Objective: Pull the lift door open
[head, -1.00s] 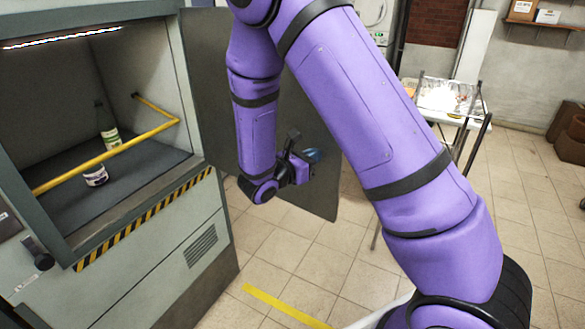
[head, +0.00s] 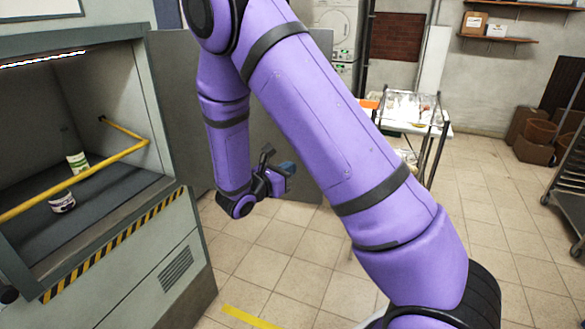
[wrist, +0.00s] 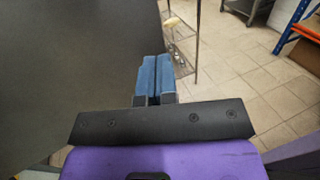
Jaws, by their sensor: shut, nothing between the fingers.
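The lift door (head: 175,100) is a dark grey panel standing swung open at the right side of the lift opening, partly hidden behind my arm in the head view. In the wrist view the door (wrist: 60,70) fills the left side as a dark flat surface. My gripper (head: 288,168) is beside the door's lower right part, with blue fingertips. In the wrist view the fingers (wrist: 155,75) are closed together with nothing between them. I cannot tell whether they touch the door. The lift (head: 120,245) is a grey-green cabinet with a striped sill.
A yellow bar (head: 90,172) crosses the lift opening. A table (head: 400,125) with items stands behind my arm. Tiled floor between is clear.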

